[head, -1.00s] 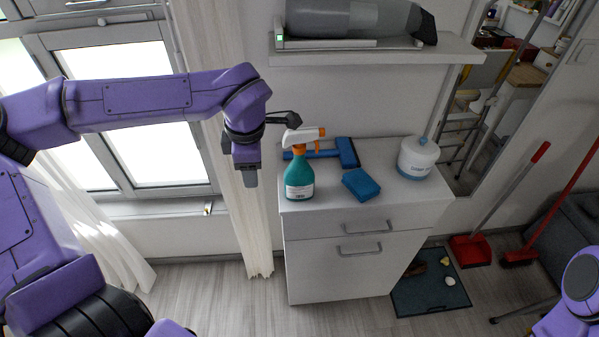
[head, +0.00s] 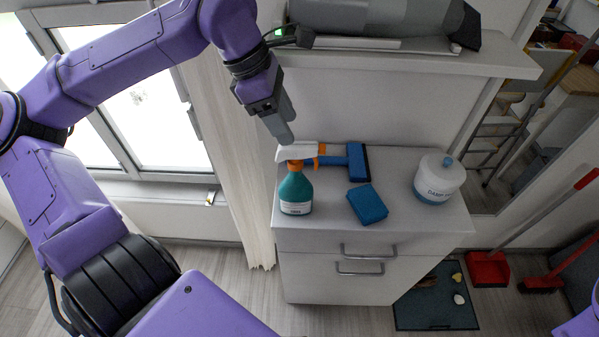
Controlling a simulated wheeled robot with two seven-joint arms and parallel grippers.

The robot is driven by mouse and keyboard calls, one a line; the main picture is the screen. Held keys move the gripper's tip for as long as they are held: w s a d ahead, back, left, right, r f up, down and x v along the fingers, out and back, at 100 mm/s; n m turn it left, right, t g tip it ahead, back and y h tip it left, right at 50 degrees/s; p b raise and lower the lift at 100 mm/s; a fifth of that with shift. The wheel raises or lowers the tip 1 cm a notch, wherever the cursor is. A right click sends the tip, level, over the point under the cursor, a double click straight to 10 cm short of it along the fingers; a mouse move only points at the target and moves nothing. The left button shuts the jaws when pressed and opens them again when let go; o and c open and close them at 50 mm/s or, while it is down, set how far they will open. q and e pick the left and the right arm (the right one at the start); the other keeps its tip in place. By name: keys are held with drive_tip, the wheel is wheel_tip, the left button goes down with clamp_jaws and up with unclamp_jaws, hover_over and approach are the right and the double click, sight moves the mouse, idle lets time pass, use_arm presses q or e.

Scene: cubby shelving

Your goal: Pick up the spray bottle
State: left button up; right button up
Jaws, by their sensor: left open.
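The spray bottle (head: 295,192) is teal with a white and orange spray head. It stands upright on the left part of the white cabinet's top (head: 330,220). My left gripper (head: 284,136) points down just above and behind the spray head in the picture, tilted, with its fingertips close to it. The fingers overlap in this view, and I cannot tell whether they touch the bottle. Nothing is seen held between them. My right gripper is out of view; only a bit of purple arm shows at the lower right edge.
A blue sponge (head: 367,204), a blue squeegee (head: 357,163) and a white tub with a blue knob (head: 438,180) share the cabinet top. A wall shelf (head: 420,62) with a grey vacuum (head: 380,20) overhangs behind. A curtain (head: 235,150) hangs at the left.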

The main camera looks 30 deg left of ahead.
sight(295, 145)
use_arm(q)
drive_tip(key=x, duration=0.2)
drive_tip(key=p+x, duration=0.1)
drive_tip(key=x, duration=0.3)
drive_tip(key=shift+s+f, duration=0.25)
clamp_jaws()
idle(1.0)
